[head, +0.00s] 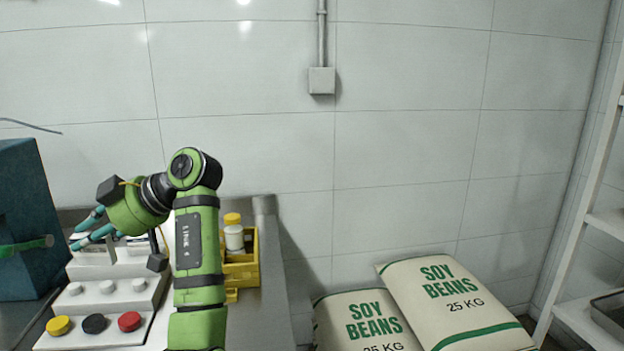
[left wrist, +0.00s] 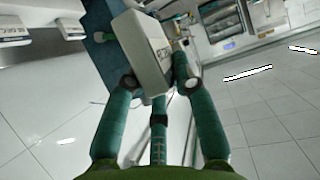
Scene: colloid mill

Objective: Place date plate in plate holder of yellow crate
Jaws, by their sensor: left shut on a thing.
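My left gripper (head: 88,228) reaches left above a white stepped stand; its fingers also show in the left wrist view (left wrist: 153,84). It is shut on a pale block-like plate with dark lettering (left wrist: 141,52), which I take as the date plate. The plate sits tilted between the teal fingers. In the head view the fingers mostly hide it. The yellow crate (head: 252,262) stands on the bench right of the arm, partly hidden behind my forearm. Its plate holder cannot be made out. My right gripper is not in view.
The stepped stand (head: 92,298) carries grey knobs and yellow, black and red round caps. A white bottle with a yellow cap (head: 233,235) is in the crate. A dark blue box-like machine (head: 28,200) stands at left. Soy bean sacks (head: 440,300) lie at right.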

